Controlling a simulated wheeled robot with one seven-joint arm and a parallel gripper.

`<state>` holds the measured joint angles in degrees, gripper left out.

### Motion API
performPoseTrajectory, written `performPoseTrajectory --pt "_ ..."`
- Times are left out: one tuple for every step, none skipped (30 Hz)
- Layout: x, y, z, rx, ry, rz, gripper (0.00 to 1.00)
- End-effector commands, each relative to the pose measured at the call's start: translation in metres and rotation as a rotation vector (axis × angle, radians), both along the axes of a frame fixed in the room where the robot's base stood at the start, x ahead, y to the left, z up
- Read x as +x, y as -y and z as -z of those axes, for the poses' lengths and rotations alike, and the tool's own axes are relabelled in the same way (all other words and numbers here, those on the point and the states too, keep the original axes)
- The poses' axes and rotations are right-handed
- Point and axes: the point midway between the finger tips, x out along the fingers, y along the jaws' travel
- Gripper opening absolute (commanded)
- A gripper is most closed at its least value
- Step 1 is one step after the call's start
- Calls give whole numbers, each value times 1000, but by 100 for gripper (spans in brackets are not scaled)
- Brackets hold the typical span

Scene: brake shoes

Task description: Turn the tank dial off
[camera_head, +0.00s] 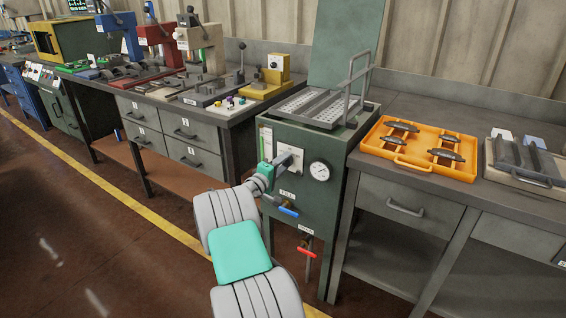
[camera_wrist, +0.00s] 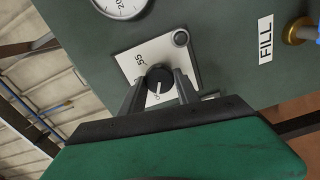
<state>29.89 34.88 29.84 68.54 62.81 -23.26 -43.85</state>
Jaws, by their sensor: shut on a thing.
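The dial is a round black knob with a white pointer line (camera_wrist: 158,80) on a white plate (camera_wrist: 140,62) in the wrist view. The plate carries a "55" mark and a small round button or lamp. My gripper (camera_wrist: 160,92) has a finger on each side of the knob and is shut on it. In the head view my gripper (camera_head: 274,168) reaches the white plate (camera_head: 290,155) on the front of the green tank (camera_head: 330,150). There my gripper hides most of the knob.
A round gauge (camera_head: 319,171) sits right of the plate. A blue-handled valve (camera_head: 288,211) labelled FILL and a red-handled valve (camera_head: 306,252) are below. A wire basket (camera_head: 312,104) is on top. An orange tray (camera_head: 372,146) lies on the right bench.

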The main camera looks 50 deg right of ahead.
Motion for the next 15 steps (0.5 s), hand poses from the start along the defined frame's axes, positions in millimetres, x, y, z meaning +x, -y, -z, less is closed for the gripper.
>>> performPoseTrajectory --pt "0 0 1 1 -7 1 0" --pt "0 0 1 1 -9 1 0" --pt "0 0 1 1 -10 1 0" --pt "0 0 2 1 -11 1 0" --pt "0 0 2 1 -11 1 0" --pt "0 0 2 1 -12 1 0" --pt "0 0 2 1 -11 1 0" --pt "0 0 2 1 -11 1 0" --pt "0 0 2 1 -11 1 0" --pt "0 0 2 1 -11 1 0" --pt "0 0 2 1 -11 1 0" --pt "0 0 2 1 -11 1 0" --pt "0 0 2 1 -11 1 38" --pt "0 0 2 1 -11 1 41" --pt "0 0 2 1 -11 1 44"
